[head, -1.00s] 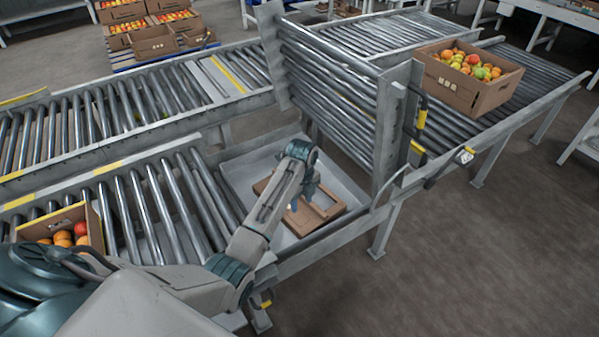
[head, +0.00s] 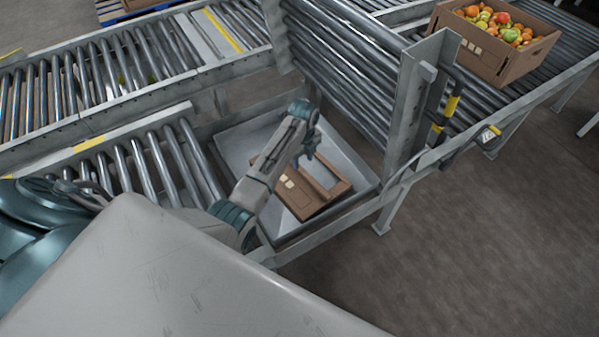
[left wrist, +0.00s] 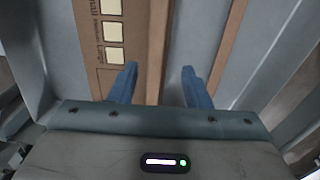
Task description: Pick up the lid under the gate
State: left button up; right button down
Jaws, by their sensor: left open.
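The lid (head: 327,198) is brown cardboard with a cut-out and printed pale squares. It lies in a grey tray (head: 237,160) below the raised roller gate (head: 350,75). My left gripper (head: 313,156) is open at the lid's far side, part of it hidden by my own wrist. In the left wrist view its two blue fingers (left wrist: 159,72) are apart, with a narrow brown strip of the lid (left wrist: 157,40) running between them. I cannot tell whether the fingertips touch the lid. My right gripper is not in view.
The gate's upright post (head: 408,105) stands close to the right of the tray. Roller conveyors lie left (head: 130,165) and behind. Bare floor (head: 480,260) lies at the front right.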

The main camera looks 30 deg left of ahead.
aim_at(299, 173)
pick_arm(q)
jog(key=f, duration=0.2)
jog(key=a+f+b, duration=0.1)
jog(key=f, duration=0.1)
jog(key=shift+s+f, duration=0.1)
jog(key=shift+f, duration=0.1)
jog(key=shift+c, duration=0.2)
grip_shut()
jog(key=shift+r, duration=0.15)
